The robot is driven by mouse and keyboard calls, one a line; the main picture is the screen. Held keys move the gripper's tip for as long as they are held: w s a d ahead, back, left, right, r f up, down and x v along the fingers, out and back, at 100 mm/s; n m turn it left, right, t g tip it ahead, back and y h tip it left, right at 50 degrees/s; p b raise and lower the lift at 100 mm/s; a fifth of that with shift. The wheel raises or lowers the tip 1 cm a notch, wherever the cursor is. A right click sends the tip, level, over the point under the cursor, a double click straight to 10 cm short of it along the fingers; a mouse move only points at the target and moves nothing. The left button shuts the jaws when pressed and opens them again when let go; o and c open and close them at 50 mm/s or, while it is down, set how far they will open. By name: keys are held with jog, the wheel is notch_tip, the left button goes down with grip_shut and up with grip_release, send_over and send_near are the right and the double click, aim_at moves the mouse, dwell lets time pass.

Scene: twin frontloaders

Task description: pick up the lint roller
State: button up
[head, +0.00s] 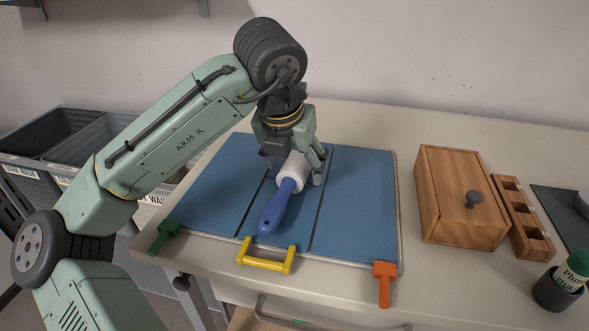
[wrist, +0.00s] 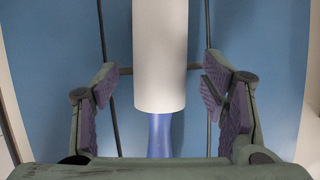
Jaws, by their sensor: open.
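The lint roller (head: 279,200) has a white cylinder and a blue handle. It lies on a blue panelled mat (head: 362,200) on the table, its handle toward the front edge. My gripper (head: 298,165) is over its white end, pointing down. In the wrist view the white cylinder (wrist: 160,55) runs between the two spread fingers of my gripper (wrist: 165,90), with a gap on each side. Part of the blue handle (wrist: 160,135) shows below it, the rest hidden by my gripper's body. The far end of the cylinder is cut off by the frame.
A yellow handle (head: 266,257), a green clip (head: 164,234) and an orange clip (head: 384,282) sit along the mat's front edge. A wooden box (head: 455,205) with a dark knob stands to the right. Grey bins (head: 85,150) are at left.

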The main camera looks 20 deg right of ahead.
jog(key=shift+w+d+f, duration=0.15)
jog(key=shift+f, duration=0.45)
jog(key=shift+c, duration=0.5)
jog(key=c, duration=1.2)
